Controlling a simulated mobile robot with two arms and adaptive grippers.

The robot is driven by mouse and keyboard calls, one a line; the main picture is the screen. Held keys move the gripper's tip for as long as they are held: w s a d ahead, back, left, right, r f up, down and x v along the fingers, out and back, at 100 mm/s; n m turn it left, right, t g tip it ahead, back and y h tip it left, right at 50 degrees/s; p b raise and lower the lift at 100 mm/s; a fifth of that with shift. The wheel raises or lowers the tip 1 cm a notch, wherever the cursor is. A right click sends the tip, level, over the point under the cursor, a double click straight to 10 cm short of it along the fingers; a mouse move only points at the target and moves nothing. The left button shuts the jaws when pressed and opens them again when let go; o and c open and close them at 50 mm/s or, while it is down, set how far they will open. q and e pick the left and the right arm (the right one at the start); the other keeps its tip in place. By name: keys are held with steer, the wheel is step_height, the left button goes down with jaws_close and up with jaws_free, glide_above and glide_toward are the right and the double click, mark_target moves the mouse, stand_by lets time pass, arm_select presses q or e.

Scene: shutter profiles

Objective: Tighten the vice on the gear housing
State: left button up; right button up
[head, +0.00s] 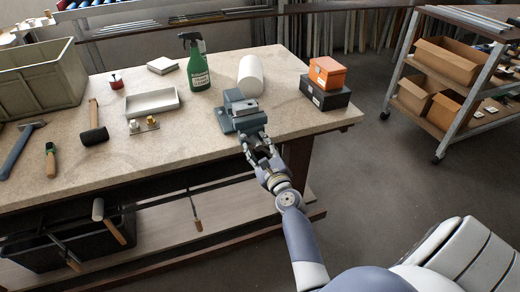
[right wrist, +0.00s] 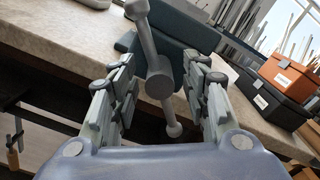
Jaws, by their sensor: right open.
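The blue-grey vice (head: 226,121) stands at the front edge of the workbench. A grey block-like part (head: 234,97) shows at its jaws; I cannot tell whether this is the gear housing or how firmly it is held. My right gripper (head: 257,151) is at the vice's front, off the bench edge. In the right wrist view, the vice's screw end (right wrist: 160,82) and its tilted handle bar (right wrist: 148,40) lie between the spread fingers of my right gripper (right wrist: 165,90). The fingers appear apart from the bar. The left gripper is not in view.
Black and orange boxes (head: 326,92) stand right of the vice. A white cylinder (head: 251,75) and green spray bottle (head: 198,68) stand behind it. A white tray (head: 152,103) and mallet (head: 94,134) lie left. A shelf cart (head: 447,85) stands right, beyond open floor.

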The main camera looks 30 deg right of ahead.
steer(key=v, duration=1.2)
stand_by(0.3)
